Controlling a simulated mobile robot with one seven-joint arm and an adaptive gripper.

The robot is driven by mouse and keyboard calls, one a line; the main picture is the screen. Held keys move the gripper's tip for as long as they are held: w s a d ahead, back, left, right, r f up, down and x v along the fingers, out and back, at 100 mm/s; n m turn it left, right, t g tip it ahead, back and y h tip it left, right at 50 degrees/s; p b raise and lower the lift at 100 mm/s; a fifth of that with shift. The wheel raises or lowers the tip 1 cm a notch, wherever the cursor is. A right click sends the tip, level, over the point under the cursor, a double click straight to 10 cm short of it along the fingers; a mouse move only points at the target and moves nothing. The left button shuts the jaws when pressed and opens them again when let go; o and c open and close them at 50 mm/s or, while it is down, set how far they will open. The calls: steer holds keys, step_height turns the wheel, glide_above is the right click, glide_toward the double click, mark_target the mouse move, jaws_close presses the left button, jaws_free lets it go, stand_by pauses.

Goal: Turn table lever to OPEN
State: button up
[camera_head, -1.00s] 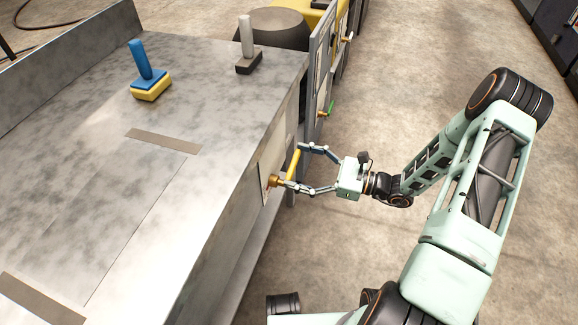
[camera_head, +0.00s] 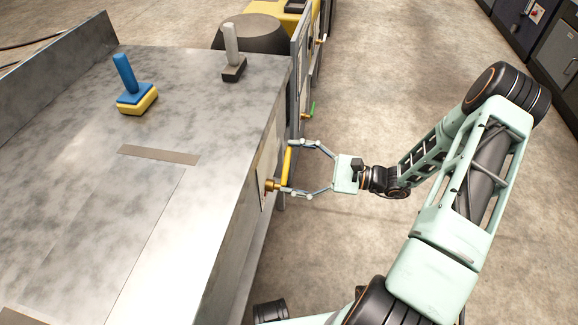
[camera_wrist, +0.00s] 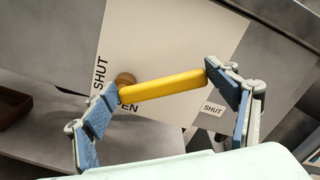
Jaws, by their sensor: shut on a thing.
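The table lever (camera_head: 287,163) is a yellow bar on a brass hub (camera_head: 270,185) on the table's right side. In the wrist view the yellow bar (camera_wrist: 165,87) runs from the hub (camera_wrist: 125,80) at left to its free end at right. My gripper (camera_head: 288,167) is shut on the lever lengthwise, one finger at the hub end and the other at the free end; it also shows in the wrist view (camera_wrist: 162,88). The white plate (camera_wrist: 165,40) behind reads SHUT at left, a partly hidden word ending in EN below the hub, and SHUT on a small label (camera_wrist: 213,108) near the free end.
The grey metal table (camera_head: 200,120) holds a blue-and-yellow handled block (camera_head: 137,100) and a grey-handled block (camera_head: 233,68). A panel with a green handle (camera_head: 311,109) stands beyond the lever. Open floor (camera_head: 370,90) lies to the right of the table.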

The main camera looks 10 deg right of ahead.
steer(key=shift+s+a+r+n+b, duration=0.25)
steer(key=shift+s+n, duration=0.55)
steer(key=shift+n, duration=1.05)
steer(key=shift+s+a+r+n+b, duration=0.25)
steer(key=shift+s+n, duration=0.55)
steer(key=shift+n, duration=1)
steer(key=shift+s+a+r+n+b, duration=0.1)
steer(key=shift+s+a+r+n, duration=0.5)
steer(key=shift+n, duration=1.25)
steer(key=shift+s+d+f, duration=0.2)
steer(key=shift+d+f, duration=0.05)
steer(key=shift+f, duration=0.05)
steer(key=o, duration=1.7)
steer(key=v, duration=1.2)
